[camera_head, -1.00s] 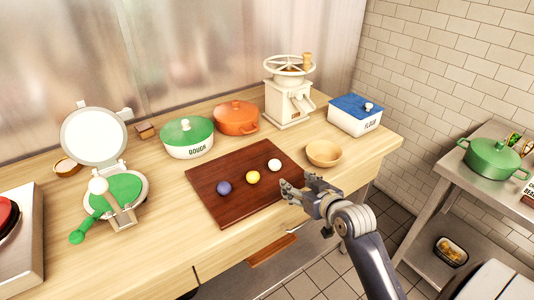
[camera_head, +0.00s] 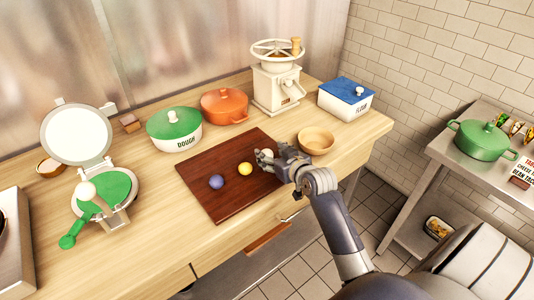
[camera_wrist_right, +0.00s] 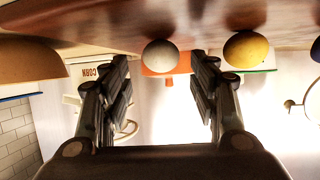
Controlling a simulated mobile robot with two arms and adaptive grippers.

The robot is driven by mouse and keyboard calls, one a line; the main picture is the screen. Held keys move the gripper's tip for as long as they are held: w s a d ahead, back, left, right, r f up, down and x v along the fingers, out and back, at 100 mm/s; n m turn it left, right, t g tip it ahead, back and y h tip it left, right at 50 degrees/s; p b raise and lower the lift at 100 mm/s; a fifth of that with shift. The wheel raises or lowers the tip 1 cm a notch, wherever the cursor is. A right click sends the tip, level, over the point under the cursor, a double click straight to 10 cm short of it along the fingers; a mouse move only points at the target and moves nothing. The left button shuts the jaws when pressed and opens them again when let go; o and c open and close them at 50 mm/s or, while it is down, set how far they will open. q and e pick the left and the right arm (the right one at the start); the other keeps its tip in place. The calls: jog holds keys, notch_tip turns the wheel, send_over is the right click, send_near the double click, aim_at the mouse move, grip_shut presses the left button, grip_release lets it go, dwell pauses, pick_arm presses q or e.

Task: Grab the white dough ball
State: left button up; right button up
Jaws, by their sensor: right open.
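The white dough ball (camera_wrist_right: 160,55) shows in the right wrist view, between the two fingers and a little beyond their tips. In the head view my right gripper covers most or all of it. My right gripper (camera_head: 265,158) is open, low over the right part of the dark wooden board (camera_head: 205,165); its spread fingers also show in the wrist view (camera_wrist_right: 160,66). I cannot tell whether either finger touches the ball. The yellow ball (camera_head: 245,169) sits just left of the gripper, and the blue-purple ball (camera_head: 216,182) lies further left. My left gripper is not in view.
A wooden bowl (camera_head: 316,141) stands close to the right of my gripper. Behind the board are the green-lidded dough pot (camera_head: 174,127), an orange pot (camera_head: 224,105) and a cream mill (camera_head: 277,85). A press (camera_head: 105,190) stands left.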

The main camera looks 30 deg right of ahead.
jog(key=x, duration=0.3)
jog(key=shift+w+a+r, duration=0.1)
jog(key=shift+w, duration=0.2)
jog(key=shift+c, duration=0.2)
jog(key=c, duration=0.9)
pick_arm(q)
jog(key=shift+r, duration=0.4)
pick_arm(e)
jog(key=shift+c, duration=0.8)
